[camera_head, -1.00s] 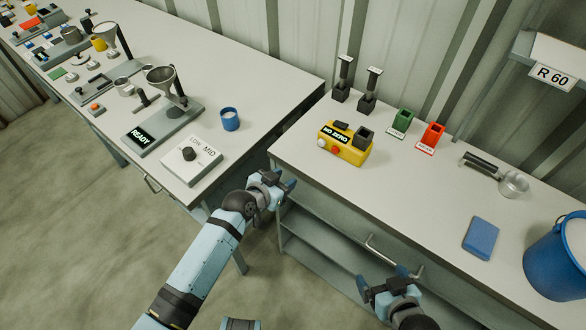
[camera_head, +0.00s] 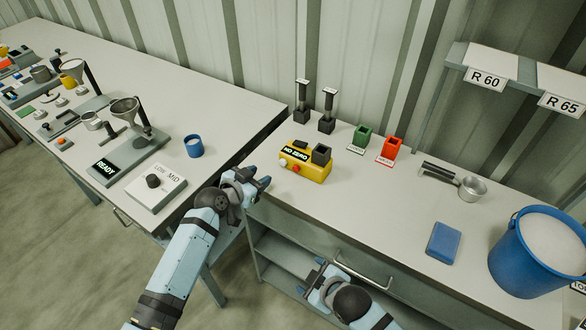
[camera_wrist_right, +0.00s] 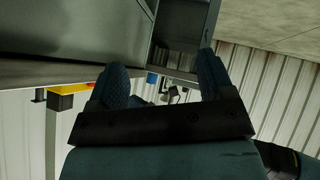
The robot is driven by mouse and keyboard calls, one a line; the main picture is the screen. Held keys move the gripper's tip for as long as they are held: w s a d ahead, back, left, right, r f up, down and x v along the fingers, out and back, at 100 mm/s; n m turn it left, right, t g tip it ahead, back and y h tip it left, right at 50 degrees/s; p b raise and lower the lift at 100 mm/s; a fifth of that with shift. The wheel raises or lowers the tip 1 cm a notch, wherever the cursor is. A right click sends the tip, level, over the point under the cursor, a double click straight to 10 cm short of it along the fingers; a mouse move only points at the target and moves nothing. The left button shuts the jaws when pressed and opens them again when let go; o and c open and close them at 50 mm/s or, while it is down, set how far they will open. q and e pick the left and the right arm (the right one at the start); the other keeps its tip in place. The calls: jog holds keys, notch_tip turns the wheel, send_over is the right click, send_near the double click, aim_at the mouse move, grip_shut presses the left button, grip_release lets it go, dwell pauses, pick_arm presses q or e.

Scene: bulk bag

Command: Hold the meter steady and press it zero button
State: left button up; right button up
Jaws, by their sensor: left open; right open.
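The yellow meter (camera_head: 308,167) stands on the right-hand bench in the head view, its dark display reading "NO ZERO". A red button and a small pale one show on its front, and a dark square cup sits on its right end. My left gripper (camera_head: 262,181) is open and empty at the bench's near left edge, in front of and left of the meter, apart from it. My right gripper (camera_head: 312,278) is open and empty, low in front of the bench near the drawer handle. Its two fingers (camera_wrist_right: 160,85) show in the right wrist view with nothing held between them.
Green (camera_head: 362,137) and red (camera_head: 390,149) blocks, two dark-handled pieces (camera_head: 327,110), a scoop (camera_head: 470,186), a blue pad (camera_head: 443,239) and a filled blue bucket (camera_head: 540,250) occupy the right-hand bench. A blue cup (camera_head: 194,147) stands on the left bench. The bench front is clear.

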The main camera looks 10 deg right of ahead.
jog(key=w+a+r+n+h, duration=0.2)
jog(key=w+a+r+n, duration=0.15)
jog(key=w+n, duration=0.25)
jog(key=n+t+h, duration=0.1)
jog(key=n+h, duration=1)
send_near(318, 155)
jog(key=x, duration=1.2)
jog(key=shift+w, duration=0.15)
pick_arm(q)
jog(key=shift+c, duration=0.4)
pick_arm(e)
jog(key=c, duration=1.2)
pick_arm(q)
grip_shut()
pick_arm(e)
jog(key=shift+c, duration=0.2)
